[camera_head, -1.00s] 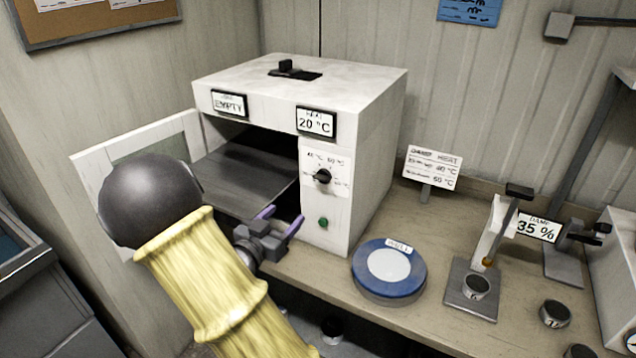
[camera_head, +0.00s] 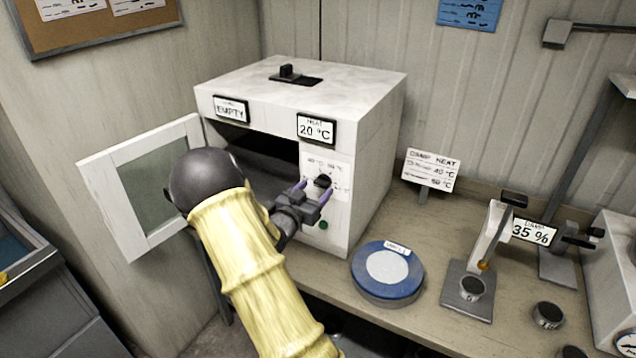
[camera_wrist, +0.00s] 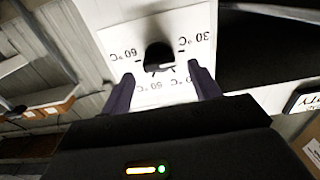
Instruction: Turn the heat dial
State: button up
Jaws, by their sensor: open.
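The heat dial (camera_head: 322,181) is a black knob on a white plate with temperature marks, on the front of the white oven (camera_head: 360,150). In the wrist view the dial (camera_wrist: 159,56) lies between and just beyond my two purple fingertips. My gripper (camera_head: 315,190) is open in front of the dial, with one finger on each side of it. Whether a finger touches the dial cannot be told. The heat display (camera_head: 316,129) above reads 20 °C. In the wrist view the plate (camera_wrist: 150,88) shows marks including 30 °C and 60 °C.
The oven door (camera_head: 150,185) stands open at left, near my arm. A second display (camera_head: 230,109) reads EMPTY. A green button (camera_head: 323,225) sits below the dial. A blue disc (camera_head: 388,272), a damp heat card (camera_head: 432,169) and a 35 % display (camera_head: 534,232) are to the right.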

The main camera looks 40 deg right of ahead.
aim_at(322, 183)
jog(key=shift+x, duration=1.35)
jog(key=c, duration=1)
